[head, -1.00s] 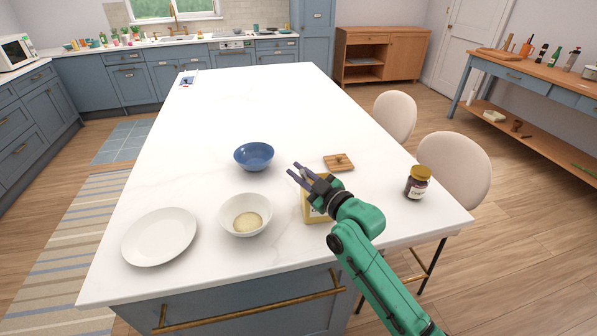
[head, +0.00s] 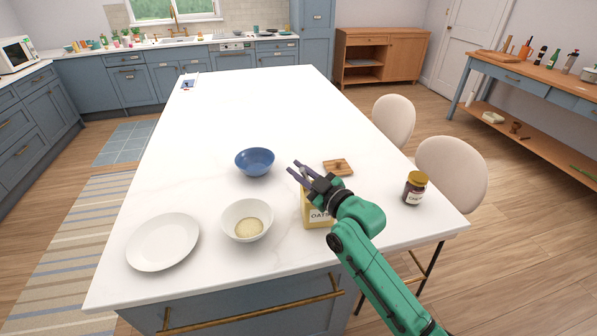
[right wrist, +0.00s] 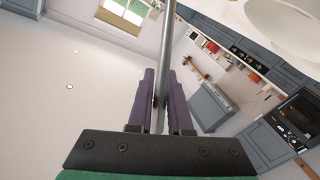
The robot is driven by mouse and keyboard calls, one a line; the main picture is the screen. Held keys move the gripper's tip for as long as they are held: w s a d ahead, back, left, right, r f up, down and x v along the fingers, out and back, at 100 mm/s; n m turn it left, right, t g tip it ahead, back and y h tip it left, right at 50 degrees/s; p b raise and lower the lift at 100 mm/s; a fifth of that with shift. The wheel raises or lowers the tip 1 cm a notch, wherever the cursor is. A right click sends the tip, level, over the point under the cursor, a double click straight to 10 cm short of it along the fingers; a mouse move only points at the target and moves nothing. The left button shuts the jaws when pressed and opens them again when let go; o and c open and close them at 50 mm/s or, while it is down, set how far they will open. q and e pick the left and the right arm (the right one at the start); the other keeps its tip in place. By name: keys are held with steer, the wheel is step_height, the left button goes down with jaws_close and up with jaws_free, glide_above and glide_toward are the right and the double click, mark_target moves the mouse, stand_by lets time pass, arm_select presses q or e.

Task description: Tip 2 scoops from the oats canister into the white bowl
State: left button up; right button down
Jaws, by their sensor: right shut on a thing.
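The oats canister (head: 319,216), yellow with a white label, stands on the island, partly hidden behind my right gripper (head: 296,169) and wrist. In the right wrist view my right gripper (right wrist: 159,95) is shut on a thin grey metal rod (right wrist: 165,45), which looks like the scoop's handle. The scoop's head is not seen, and I cannot tell if it holds oats. The white bowl (head: 233,214) stands left of the canister with some pale oats (head: 249,227) in its bottom. My left gripper is out of view.
A white plate (head: 163,241) lies left of the bowl. A blue bowl (head: 254,162) stands behind it. A wooden lid (head: 338,167) lies behind the canister, and a dark jar (head: 414,189) stands at the right. The far island top (head: 255,105) is mostly clear.

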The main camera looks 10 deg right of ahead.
step_height(320, 180, up, 7)
steer(key=p, duration=0.5)
steer(key=shift+r+p, duration=0.15)
steer(key=shift+p, duration=0.25)
stand_by(0.6)
